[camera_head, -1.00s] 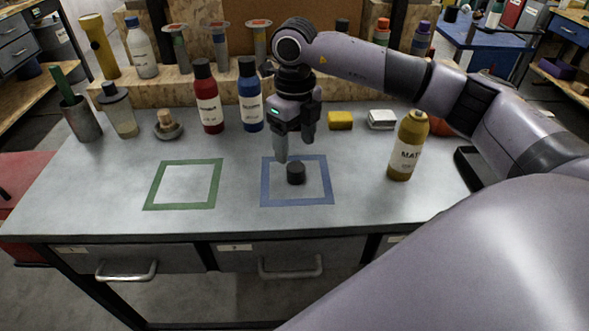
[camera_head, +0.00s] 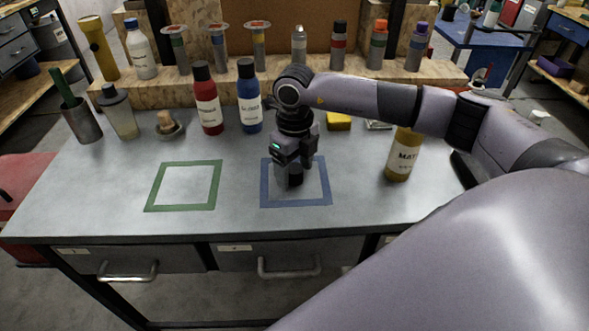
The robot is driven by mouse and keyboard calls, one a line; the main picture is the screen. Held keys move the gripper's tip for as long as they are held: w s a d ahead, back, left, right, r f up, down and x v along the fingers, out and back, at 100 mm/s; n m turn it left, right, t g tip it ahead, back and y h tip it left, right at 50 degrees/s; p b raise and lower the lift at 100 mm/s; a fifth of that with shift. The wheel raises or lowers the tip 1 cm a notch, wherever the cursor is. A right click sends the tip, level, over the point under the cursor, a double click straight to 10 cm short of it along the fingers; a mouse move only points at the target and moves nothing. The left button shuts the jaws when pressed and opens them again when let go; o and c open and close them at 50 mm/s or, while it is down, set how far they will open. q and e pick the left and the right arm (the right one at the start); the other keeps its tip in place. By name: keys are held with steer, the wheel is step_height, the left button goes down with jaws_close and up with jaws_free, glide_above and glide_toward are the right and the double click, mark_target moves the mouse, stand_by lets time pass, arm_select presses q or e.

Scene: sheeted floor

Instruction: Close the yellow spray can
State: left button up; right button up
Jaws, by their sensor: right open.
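The yellow spray can (camera_head: 402,158) stands upright on the right of the workbench, its top hidden behind my right arm. A black cap (camera_head: 296,178) stands inside the blue taped square (camera_head: 328,190). My right gripper (camera_head: 288,180) is open and lowered at the cap, its fingers down around or beside it; I cannot tell whether they touch it. My left gripper is not in view.
A red bottle (camera_head: 208,105) and a blue bottle (camera_head: 249,103) stand behind the squares. A yellow block (camera_head: 338,121) lies near the back. The green taped square (camera_head: 216,187) is empty. The front of the bench (camera_head: 120,222) is clear.

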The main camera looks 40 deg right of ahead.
mark_target(294, 168)
steer(key=shift+f, duration=0.25)
steer(key=c, duration=1.1)
steer(key=shift+r, duration=0.15)
step_height(294, 168, up, 20)
steer(key=shift+b, duration=0.4)
